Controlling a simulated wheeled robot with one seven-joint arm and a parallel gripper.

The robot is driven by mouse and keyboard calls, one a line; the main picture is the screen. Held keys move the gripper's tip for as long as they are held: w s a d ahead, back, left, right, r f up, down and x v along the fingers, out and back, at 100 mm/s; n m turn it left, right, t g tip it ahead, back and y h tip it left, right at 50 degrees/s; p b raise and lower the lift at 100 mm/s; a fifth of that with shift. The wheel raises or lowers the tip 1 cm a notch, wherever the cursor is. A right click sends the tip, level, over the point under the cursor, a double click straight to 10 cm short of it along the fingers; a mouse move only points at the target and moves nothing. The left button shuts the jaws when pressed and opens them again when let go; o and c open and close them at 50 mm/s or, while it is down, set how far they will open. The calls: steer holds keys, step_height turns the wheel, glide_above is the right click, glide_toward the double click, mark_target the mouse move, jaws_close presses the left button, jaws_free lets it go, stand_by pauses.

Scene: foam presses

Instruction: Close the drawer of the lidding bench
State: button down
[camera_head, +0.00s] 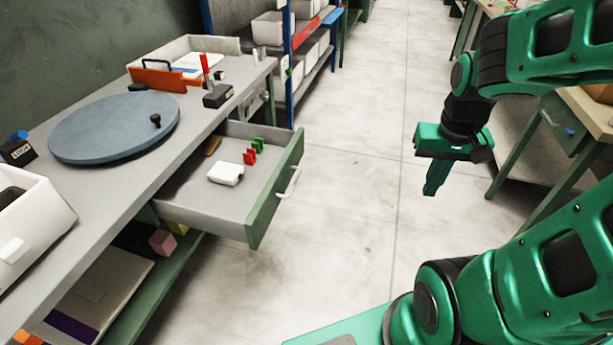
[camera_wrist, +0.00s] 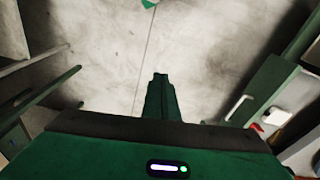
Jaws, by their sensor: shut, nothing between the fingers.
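The drawer (camera_head: 256,205) of the lidding bench (camera_head: 105,195) is pulled well out, with a green front and a pale bar handle (camera_head: 289,182). Inside it lie a white block (camera_head: 225,173), red and green clips (camera_head: 250,156) and a brown item (camera_head: 212,145). My gripper (camera_head: 432,190) is shut and empty, pointing down over the floor to the right of the drawer, clearly apart from it. In the wrist view, the shut fingers (camera_wrist: 160,78) show at the centre, and the drawer handle (camera_wrist: 238,107) is at the right.
A round blue-grey turntable (camera_head: 110,128), an orange-fronted tray (camera_head: 157,79) and a red-handled lever device (camera_head: 210,85) are on the bench top. Another bench (camera_head: 590,110) stands at the right. The floor (camera_head: 350,200) between is clear.

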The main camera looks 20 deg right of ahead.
steer(key=w+a+f+t+y, duration=0.1)
steer(key=w+a+f, duration=0.4)
steer(key=w, duration=0.6)
steer(key=w+a+f+t+y, duration=0.1)
steer(key=w+a+f+t, duration=0.2)
steer(key=w+f, duration=0.7)
steer(key=w+a+f+t+y, duration=0.1)
steer(key=w+a+f+t, duration=0.1)
steer(key=w+a+f, duration=0.5)
steer(key=shift+w+a+f+t, duration=0.35)
steer(key=shift+w+a, duration=0.25)
steer(key=shift+w, duration=2.55)
steer(key=shift+w, duration=0.1)
